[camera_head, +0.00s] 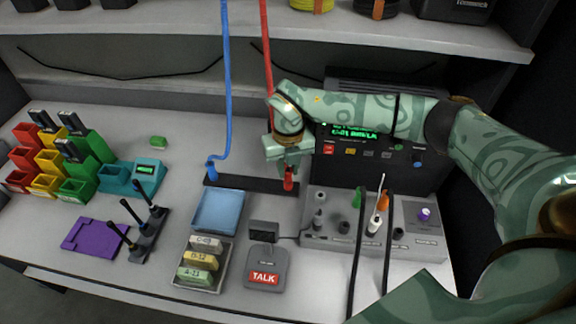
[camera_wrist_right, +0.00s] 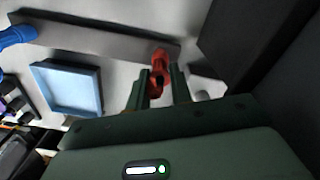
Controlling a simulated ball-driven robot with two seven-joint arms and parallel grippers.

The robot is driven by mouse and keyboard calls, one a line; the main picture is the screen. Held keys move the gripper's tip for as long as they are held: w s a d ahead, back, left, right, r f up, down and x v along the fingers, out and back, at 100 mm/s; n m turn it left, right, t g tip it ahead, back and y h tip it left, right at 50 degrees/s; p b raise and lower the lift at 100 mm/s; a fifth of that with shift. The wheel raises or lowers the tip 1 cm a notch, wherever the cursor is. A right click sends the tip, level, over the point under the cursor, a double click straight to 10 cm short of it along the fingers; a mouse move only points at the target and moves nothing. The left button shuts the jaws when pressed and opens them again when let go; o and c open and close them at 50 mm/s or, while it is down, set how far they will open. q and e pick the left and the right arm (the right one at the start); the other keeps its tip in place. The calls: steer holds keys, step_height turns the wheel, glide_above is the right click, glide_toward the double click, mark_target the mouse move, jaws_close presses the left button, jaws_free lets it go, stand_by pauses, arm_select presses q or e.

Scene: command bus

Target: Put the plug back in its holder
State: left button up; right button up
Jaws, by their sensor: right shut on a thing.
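The red plug (camera_head: 288,180) is at the right end of the dark holder bar (camera_head: 250,184), on its red cable (camera_head: 266,70). My right gripper (camera_head: 289,168) is shut on the red plug, just above that end of the bar. In the right wrist view the plug (camera_wrist_right: 158,60) is between the two fingers (camera_wrist_right: 158,85), in front of the bar's end (camera_wrist_right: 100,40). I cannot tell whether it is seated or just above. The blue plug (camera_head: 212,170) stands at the bar's left end; it also shows in the wrist view (camera_wrist_right: 15,36). My left gripper is not in view.
A blue tray (camera_head: 218,211) and a tray of labelled blocks (camera_head: 199,262) lie in front of the bar. A TALK pad (camera_head: 264,268) and a grey panel with plugs (camera_head: 330,238) are to the right. A black console (camera_head: 395,165) stands behind.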

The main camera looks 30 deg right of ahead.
steer(key=shift+f, duration=0.6)
stand_by(0.7)
steer(key=o, duration=0.9)
step_height(320, 180, up, 8)
steer(key=p, duration=0.7)
steer(key=shift+r, duration=0.1)
steer(key=shift+s, duration=0.15)
